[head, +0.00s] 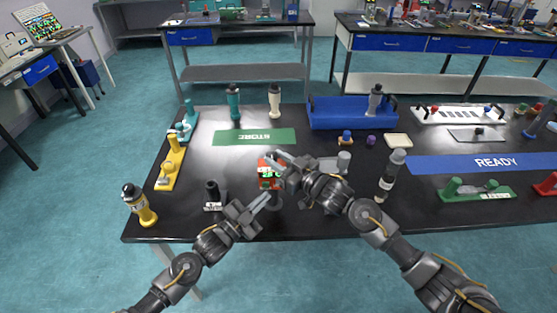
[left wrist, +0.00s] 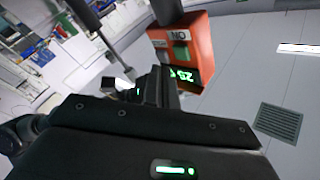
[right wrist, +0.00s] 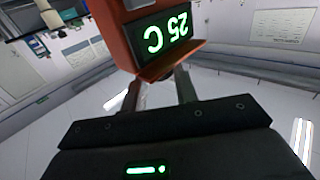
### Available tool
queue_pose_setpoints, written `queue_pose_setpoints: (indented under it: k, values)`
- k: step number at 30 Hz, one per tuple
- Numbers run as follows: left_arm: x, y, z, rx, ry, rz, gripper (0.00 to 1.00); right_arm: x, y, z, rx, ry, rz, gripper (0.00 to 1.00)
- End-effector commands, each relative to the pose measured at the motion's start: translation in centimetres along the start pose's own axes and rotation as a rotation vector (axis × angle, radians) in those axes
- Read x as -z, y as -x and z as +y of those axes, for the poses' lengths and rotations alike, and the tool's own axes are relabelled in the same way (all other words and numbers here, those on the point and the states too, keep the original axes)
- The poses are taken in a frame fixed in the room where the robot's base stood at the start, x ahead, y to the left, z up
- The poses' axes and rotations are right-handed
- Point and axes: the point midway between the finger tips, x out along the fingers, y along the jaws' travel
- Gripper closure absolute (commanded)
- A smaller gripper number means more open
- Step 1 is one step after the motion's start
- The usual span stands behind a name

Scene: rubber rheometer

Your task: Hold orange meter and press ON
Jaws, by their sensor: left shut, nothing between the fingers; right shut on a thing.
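The orange meter (head: 267,182) is held above the black table in my right gripper (head: 277,164). The right wrist view shows its orange body (right wrist: 118,35) at the fingertips, with a lit green display (right wrist: 165,35) reading 25 C upside down. In the left wrist view the meter (left wrist: 205,48) shows an ON label (left wrist: 178,36) upside down, with a green button (left wrist: 181,54) beside it. My left gripper (head: 266,197) is shut and empty, just below the meter in the head view. I cannot tell whether its tips touch the meter.
A black holder (head: 212,195) stands left of the left gripper. A green STORE mat (head: 254,137), a blue tray (head: 350,117) and a blue READY mat (head: 490,163) lie around.

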Motion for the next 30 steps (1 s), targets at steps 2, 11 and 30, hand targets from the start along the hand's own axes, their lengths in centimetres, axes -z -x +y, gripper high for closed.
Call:
queue_pose_setpoints:
  k: [2,11,30]
  values:
    - [0.4,0.7,0.5,-0.001,0.000,0.000,1.00,-0.1,0.0,0.0,0.000,0.000,-0.002,0.99]
    - [2.0,2.8,2.1,-0.001,0.001,0.000,1.00,-0.1,0.0,0.0,0.000,0.000,-0.002,0.99]
    - [2.4,3.4,2.5,-0.001,0.000,0.000,1.00,-0.1,0.0,0.0,0.000,0.000,-0.001,0.54]
